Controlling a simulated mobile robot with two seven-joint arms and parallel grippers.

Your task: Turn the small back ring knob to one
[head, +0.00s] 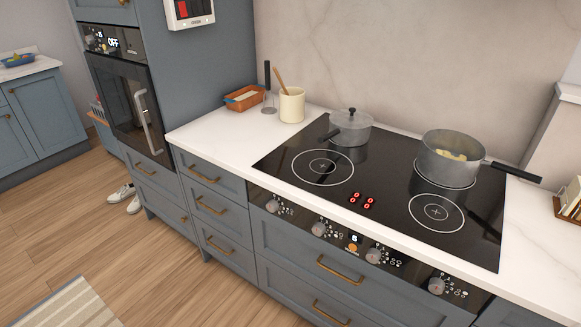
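The black hob (395,190) is set in the white worktop. A grey saucepan (447,158) with yellowish food stands on the back right ring. Red digits (362,201), seemingly zeros, glow on the hob. The front panel below has several round knobs: far left (272,206), inner left (319,229), inner right (375,256) and far right (437,286). Their markings are too small to tell which serves the small back ring. Neither of my grippers is in view.
The saucepan handle (515,172) points right over the worktop. A cream utensil pot (292,105) and a brown basket (244,98) stand left of the hob. The oven (125,100) is at left. Drawers with brass handles lie below the panel. The wooden floor (150,260) at front left is mostly open.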

